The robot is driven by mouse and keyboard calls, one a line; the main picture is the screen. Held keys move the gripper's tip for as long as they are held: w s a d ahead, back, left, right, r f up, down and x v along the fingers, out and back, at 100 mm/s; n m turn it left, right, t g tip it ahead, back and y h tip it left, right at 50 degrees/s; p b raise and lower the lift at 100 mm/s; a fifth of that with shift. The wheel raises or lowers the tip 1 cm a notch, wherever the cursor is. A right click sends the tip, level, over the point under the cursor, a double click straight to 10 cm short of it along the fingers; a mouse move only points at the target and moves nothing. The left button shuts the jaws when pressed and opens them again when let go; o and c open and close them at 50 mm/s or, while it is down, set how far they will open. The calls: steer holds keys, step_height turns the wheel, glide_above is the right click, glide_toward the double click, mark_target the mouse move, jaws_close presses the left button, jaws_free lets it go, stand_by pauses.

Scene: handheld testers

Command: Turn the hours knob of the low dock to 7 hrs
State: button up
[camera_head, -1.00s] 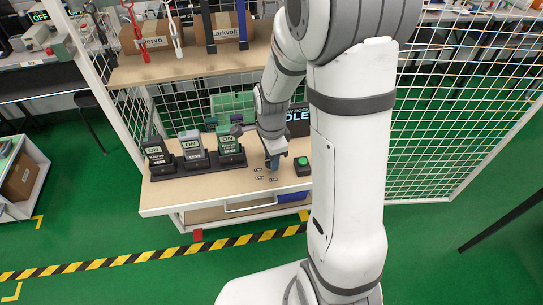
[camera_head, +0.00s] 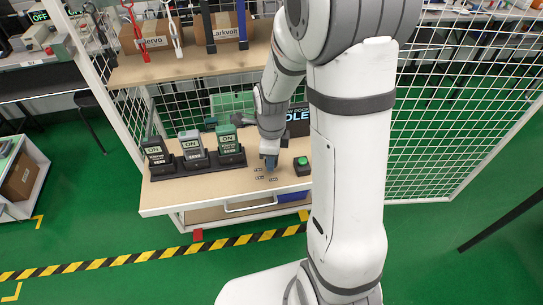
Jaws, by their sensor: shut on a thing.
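My gripper (camera_head: 271,163) points down at the bench top and is shut on the hours knob, which is mostly hidden behind the jaws. Small printed labels (camera_head: 259,178) lie on the bench surface around the knob; they are too small to read. The knob's pointer cannot be seen, so its setting cannot be told. A dark box with a green button (camera_head: 302,161) stands just right of my gripper. A dark display (camera_head: 299,116) with light blue letters stands behind, partly hidden by my arm.
Three handheld testers showing ON, left (camera_head: 155,151), middle (camera_head: 192,146) and right (camera_head: 228,140), stand in a dark rack left of my gripper. A shelf (camera_head: 180,67) with boxes and hanging tools is above. A drawer handle (camera_head: 247,206) is at the bench front.

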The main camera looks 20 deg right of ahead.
steer(key=o, duration=1)
steer(key=shift+r+p, duration=0.55)
steer(key=shift+r, duration=3.4)
steer(key=shift+r, duration=0.3)
steer(key=s+r+n+t+p, duration=0.1)
steer(key=s+r+n+p, duration=0.3)
steer(key=s+r+n, duration=0.3)
steer(key=s+r+n+t+p, duration=0.1)
steer(key=s+r+n+p, duration=0.3)
steer(key=n, duration=1.1)
steer(key=s+r, duration=0.3)
steer(key=r, duration=0.3)
steer(key=shift+n+t, duration=0.3)
